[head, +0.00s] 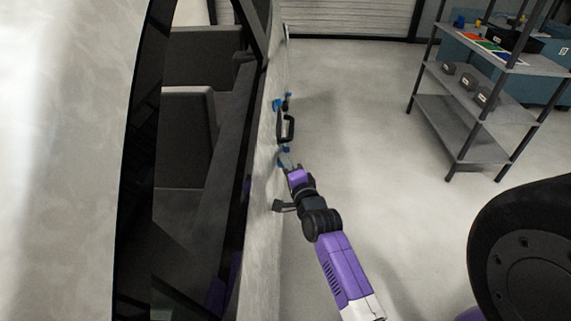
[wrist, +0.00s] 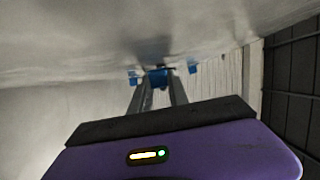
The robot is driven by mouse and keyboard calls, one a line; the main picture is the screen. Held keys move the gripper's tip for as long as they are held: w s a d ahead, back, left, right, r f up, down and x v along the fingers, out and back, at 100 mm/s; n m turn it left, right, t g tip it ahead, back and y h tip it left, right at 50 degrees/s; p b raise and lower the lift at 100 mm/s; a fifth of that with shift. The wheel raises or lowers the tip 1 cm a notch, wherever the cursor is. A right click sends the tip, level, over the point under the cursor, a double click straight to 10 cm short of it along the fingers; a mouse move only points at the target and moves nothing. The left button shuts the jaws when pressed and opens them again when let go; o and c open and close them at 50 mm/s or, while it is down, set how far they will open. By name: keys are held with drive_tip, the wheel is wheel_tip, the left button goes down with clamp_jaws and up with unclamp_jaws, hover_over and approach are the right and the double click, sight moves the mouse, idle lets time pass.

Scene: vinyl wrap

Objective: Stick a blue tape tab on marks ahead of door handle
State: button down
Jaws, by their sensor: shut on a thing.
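The pale car door side (head: 263,200) runs down the middle of the head view. Its dark door handle (head: 287,128) stands out from the panel. My gripper (head: 286,164) is at the panel, just below the handle in the picture. In the wrist view my gripper (wrist: 158,92) is shut on a blue tape tab (wrist: 158,76), held at or very close to the panel; I cannot tell whether it touches. Two other blue tabs, a left one (wrist: 133,78) and a right one (wrist: 192,67), show on either side. More blue (head: 277,104) shows above the handle. No marks can be made out.
A grey shelf unit (head: 470,110) with coloured sheets and dark items stands at the upper right. A black rounded object (head: 525,250) fills the lower right. The floor (head: 370,100) between car and shelf is clear. A shutter door (head: 345,18) is at the back.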

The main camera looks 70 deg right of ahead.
drive_tip(key=shift+w, duration=0.1)
drive_tip(key=c, duration=1.2)
unclamp_jaws()
drive_tip(key=shift+o, duration=0.2)
drive_tip(key=shift+r, duration=0.1)
wheel_tip(320, 180, up, 20)
drive_tip(key=p, duration=0.2)
